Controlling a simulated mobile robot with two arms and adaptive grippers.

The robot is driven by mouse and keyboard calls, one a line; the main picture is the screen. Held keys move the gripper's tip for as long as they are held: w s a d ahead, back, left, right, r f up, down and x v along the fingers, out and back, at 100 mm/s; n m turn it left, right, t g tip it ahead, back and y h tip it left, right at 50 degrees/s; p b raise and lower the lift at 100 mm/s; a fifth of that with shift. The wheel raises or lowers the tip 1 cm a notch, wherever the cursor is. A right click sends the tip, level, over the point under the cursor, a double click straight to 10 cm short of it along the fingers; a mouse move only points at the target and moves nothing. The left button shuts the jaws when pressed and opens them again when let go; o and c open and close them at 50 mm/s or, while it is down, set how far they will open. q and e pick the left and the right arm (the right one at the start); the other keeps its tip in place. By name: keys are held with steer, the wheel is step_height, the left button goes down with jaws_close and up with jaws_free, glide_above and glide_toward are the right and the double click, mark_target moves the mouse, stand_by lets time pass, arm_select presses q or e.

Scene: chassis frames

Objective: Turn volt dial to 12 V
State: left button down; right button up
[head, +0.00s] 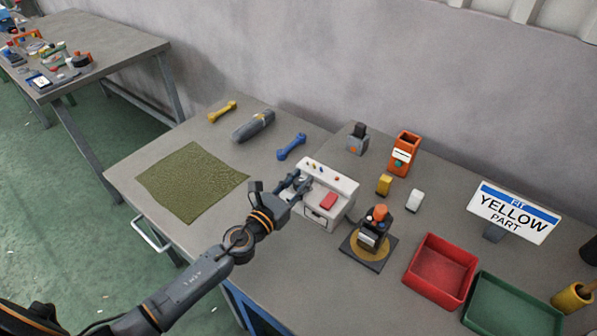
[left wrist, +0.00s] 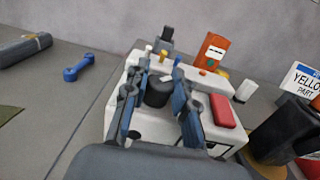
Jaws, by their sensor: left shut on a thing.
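The white device box (head: 345,193) stands on the table, with a red block or button and small coloured parts on its top. In the left wrist view the box (left wrist: 117,125) shows the black volt dial (left wrist: 158,92) on its top, between the two blue-faced fingers of my left gripper (left wrist: 157,80). My left gripper (head: 302,184) is shut on the dial, at the left part of the box in the head view. The dial is hidden in the head view, and I cannot read its mark or setting. My right gripper is not in view.
A black stand (head: 370,240), a red tray (head: 440,270) and a green tray (head: 512,305) lie right of the box. An orange holder (head: 403,153) and a blue wrench (head: 291,147) are behind it. An olive mat (head: 190,182) lies left.

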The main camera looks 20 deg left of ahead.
arm_select(q)
steer(key=n+y, duration=0.1)
steer(key=n+y+p, duration=0.1)
steer(key=y, duration=0.1)
steer(key=shift+d+r+t, duration=0.1)
steer(key=shift+r+t, duration=0.1)
steer(key=shift+t, duration=0.1)
steer(key=n+y, duration=0.1)
steer(key=y, duration=0.1)
steer(key=shift+f+n+y+p, duration=0.1)
steer(key=shift+n+y+p, duration=0.3)
steer(key=n+y, duration=0.2)
steer(key=y, duration=0.1)
steer(key=shift+f, duration=0.15)
steer(key=shift+n+g+y+b, duration=0.65)
steer(key=shift+n+y, duration=0.55)
steer(key=shift+y, duration=0.7)
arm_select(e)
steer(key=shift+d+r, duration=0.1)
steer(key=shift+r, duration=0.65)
arm_select(q)
steer(key=c, duration=1.1)
jaws_free()
steer(key=shift+o, duration=0.2)
steer(key=shift+s, duration=0.1)
